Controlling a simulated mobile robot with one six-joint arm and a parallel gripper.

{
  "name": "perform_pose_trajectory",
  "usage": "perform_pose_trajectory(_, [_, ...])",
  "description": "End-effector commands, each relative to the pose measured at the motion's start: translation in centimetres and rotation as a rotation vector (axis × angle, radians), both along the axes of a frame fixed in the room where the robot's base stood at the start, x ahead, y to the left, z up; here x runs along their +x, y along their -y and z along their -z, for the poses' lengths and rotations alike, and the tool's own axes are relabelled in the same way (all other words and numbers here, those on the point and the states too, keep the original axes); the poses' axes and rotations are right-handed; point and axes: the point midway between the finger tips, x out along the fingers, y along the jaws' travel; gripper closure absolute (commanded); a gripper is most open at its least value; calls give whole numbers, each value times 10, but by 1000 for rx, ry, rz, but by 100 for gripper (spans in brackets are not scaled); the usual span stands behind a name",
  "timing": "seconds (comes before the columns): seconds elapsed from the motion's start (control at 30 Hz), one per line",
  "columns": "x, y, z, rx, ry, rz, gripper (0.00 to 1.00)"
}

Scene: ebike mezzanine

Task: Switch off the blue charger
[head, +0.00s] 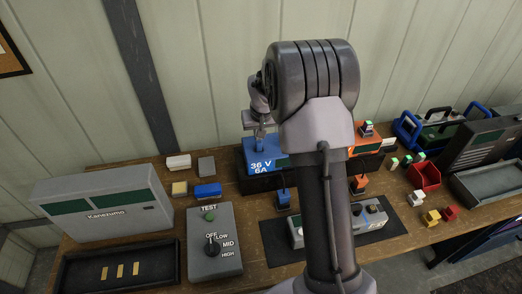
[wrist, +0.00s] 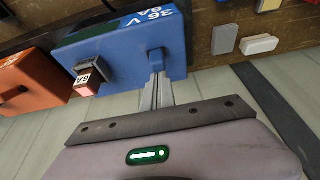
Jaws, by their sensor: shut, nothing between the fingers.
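The blue charger (head: 257,171), marked 36 V 6A, sits at the back of the workbench, partly hidden by my arm. It also shows in the wrist view (wrist: 120,46), with its label upside down. A small dark-blue raised part (wrist: 156,57), perhaps a switch, sits on it. In the head view my gripper (head: 262,138) is above the charger's back edge.
An orange charger (head: 366,144) stands to the right. A red bin (head: 425,176) and small blocks lie to the right. The wall is close behind.

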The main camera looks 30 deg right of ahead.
Motion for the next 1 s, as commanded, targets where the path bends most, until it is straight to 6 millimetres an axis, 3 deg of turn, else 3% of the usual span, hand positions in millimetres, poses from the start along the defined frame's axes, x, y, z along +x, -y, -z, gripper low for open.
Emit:
perform_pose_trajectory(0.03, [-1, -1, 14, -11, 38, -1, 100])
perform_pose_trajectory(0.3, [-4, -2, 8, -66, 229, 0, 100])
perform_pose_trajectory(1.0, [-4, -2, -18, -65, 225, -1, 100])
